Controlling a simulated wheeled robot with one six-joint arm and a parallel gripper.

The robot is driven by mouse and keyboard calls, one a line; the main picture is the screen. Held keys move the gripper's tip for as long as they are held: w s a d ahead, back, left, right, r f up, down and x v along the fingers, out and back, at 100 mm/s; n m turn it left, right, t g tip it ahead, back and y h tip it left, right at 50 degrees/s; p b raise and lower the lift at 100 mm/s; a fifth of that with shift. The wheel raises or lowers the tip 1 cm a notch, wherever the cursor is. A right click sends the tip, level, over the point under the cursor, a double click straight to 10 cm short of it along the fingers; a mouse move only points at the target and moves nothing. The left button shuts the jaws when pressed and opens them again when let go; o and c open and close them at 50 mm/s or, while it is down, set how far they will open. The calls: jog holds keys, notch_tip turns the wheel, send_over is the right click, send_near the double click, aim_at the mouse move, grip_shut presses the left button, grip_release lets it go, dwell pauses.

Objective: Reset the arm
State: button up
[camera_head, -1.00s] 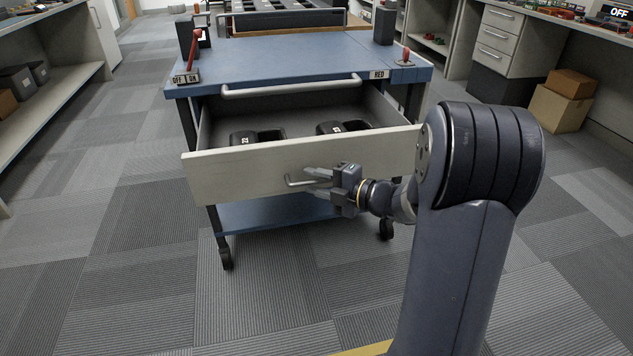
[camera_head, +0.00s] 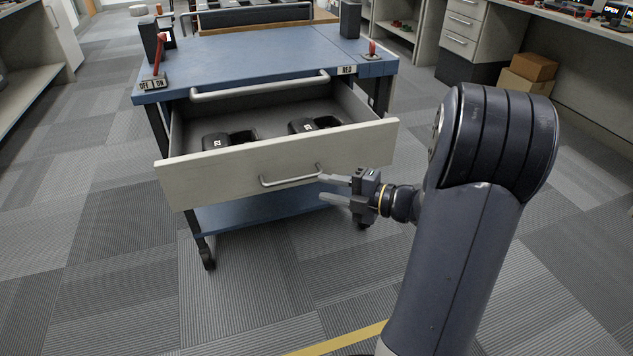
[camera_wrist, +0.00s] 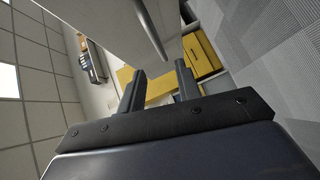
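My gripper (camera_head: 326,189) is open and empty in the head view, just right of the drawer handle (camera_head: 291,183) and clear of it. In the wrist view its two fingers (camera_wrist: 160,88) are spread with nothing between them, and the handle (camera_wrist: 152,28) shows beyond them. My arm stretches out to the left toward the cart. The white-fronted drawer (camera_head: 235,169) of the blue cart is pulled open.
Two black numbered items (camera_head: 229,138) lie in the drawer. Cardboard boxes (camera_head: 529,76) stand at the right by a counter. Carpet in front of the cart is clear.

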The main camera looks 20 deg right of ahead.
aim_at(290, 181)
jog(key=shift+s+d, duration=0.15)
jog(key=shift+s, duration=0.05)
jog(key=b+x, duration=0.3)
jog(key=x, duration=0.8)
jog(key=shift+w+d, duration=0.1)
dwell(0.3)
